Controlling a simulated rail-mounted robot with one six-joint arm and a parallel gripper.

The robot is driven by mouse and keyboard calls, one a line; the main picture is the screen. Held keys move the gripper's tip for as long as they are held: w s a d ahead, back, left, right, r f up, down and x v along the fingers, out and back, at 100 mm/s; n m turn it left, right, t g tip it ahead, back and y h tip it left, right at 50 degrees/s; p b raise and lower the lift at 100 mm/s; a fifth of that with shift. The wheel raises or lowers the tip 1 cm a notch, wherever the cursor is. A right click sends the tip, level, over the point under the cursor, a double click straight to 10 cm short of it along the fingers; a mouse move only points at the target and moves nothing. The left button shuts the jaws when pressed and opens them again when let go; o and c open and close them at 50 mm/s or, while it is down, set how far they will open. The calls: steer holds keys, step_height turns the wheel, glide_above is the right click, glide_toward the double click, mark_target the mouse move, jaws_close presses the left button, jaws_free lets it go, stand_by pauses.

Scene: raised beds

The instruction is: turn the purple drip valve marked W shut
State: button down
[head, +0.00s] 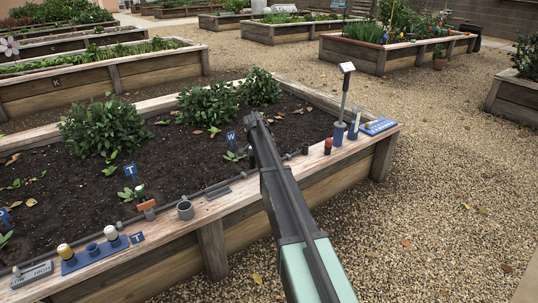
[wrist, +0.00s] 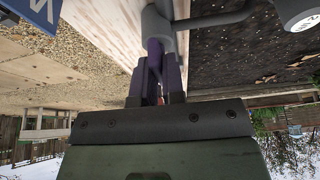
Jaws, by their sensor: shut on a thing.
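My gripper (wrist: 157,75) is shut on the purple valve handle (wrist: 155,47) in the wrist view. The handle shows as a narrow purple strip between the two dark fingers, under a grey valve body (wrist: 157,22). A grey pipe (wrist: 215,18) runs off to the right from there. How far the handle is turned cannot be told. In the head view my arm reaches over the bed's front edge and hides the valve. A small blue marker with W (head: 231,138) stands in the soil just left of my gripper (head: 256,120).
On the bed's ledge (head: 255,187) stand a grey cup (head: 185,210), an orange-handled valve (head: 147,205), a blue rack (head: 90,256) at left, and a red-topped peg (head: 328,147) and upright tool (head: 344,95) at right. Leafy shrubs (head: 103,128) grow behind. Gravel (head: 440,210) lies open at right.

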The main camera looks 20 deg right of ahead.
steer(key=c, duration=1.2)
jaws_free()
steer(key=p+v, duration=1)
steer(key=shift+a+r, duration=0.1)
steer(key=shift+r, duration=0.3)
steer(key=s+a+n+y, duration=0.2)
steer(key=s+a+n, duration=0.4)
steer(key=s, duration=0.8)
steer(key=s+a+f+n+y, duration=0.1)
steer(key=s+a+n, duration=0.55)
steer(key=s, duration=0.75)
steer(key=s+a+n+y, duration=0.2)
steer(key=s+a+n, duration=0.2)
steer(key=s+a, duration=0.65)
steer(key=shift+m+g, duration=0.25)
steer(key=shift+g, duration=0.15)
steer(key=d+r+p, duration=0.1)
steer(key=r+p, duration=2.2)
steer(key=s+d+r+p, duration=0.1)
steer(key=r+p, duration=1.1)
steer(key=shift+s+d, duration=0.1)
steer(key=shift+d, duration=0.2)
